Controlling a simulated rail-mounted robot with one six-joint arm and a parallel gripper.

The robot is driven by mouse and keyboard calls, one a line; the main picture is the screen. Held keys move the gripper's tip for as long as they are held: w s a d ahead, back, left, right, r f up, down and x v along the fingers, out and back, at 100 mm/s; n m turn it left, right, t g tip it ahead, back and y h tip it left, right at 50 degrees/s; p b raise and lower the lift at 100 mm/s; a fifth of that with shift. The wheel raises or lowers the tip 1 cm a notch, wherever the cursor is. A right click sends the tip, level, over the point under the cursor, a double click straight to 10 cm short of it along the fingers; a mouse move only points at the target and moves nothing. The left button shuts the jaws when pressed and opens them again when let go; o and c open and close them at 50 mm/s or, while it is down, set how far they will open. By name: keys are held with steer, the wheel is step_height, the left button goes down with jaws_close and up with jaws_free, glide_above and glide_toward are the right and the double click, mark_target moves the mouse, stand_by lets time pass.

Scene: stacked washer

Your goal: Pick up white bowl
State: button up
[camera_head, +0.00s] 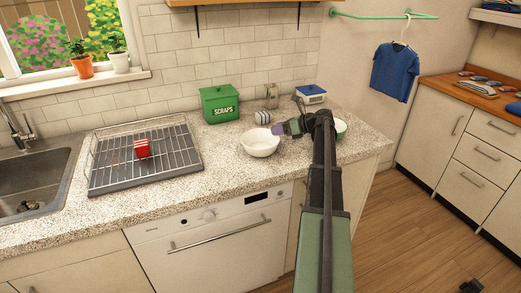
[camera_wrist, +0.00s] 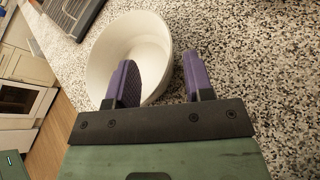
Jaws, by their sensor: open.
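The white bowl (camera_head: 260,143) stands upright on the speckled counter, right of the drying rack, in the head view. In the wrist view the bowl (camera_wrist: 112,42) shows its open inside, just beyond the fingers. My gripper (camera_head: 279,129) is just right of the bowl in the head view. In the wrist view my gripper (camera_wrist: 160,82) is open, with purple fingers apart. The left finger overlaps the bowl's near side in the picture, and the right finger is over bare counter. I cannot tell whether a finger touches the bowl. Nothing is held.
A wire drying rack (camera_head: 180,170) with a red-and-white item (camera_head: 142,148) stands left. A green scraps bin (camera_head: 220,104), a glass jar (camera_head: 271,96) and a blue-and-white box (camera_head: 311,94) stand behind. A pale green bowl (camera_head: 340,128) is partly hidden behind my arm. Counter in front of the bowl is clear.

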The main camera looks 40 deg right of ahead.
mark_target(260, 144)
steer(key=x, duration=0.3)
steer(key=shift+d+f+b, duration=0.1)
steer(key=shift+b, duration=0.2)
steer(key=shift+s, duration=0.1)
jaws_close()
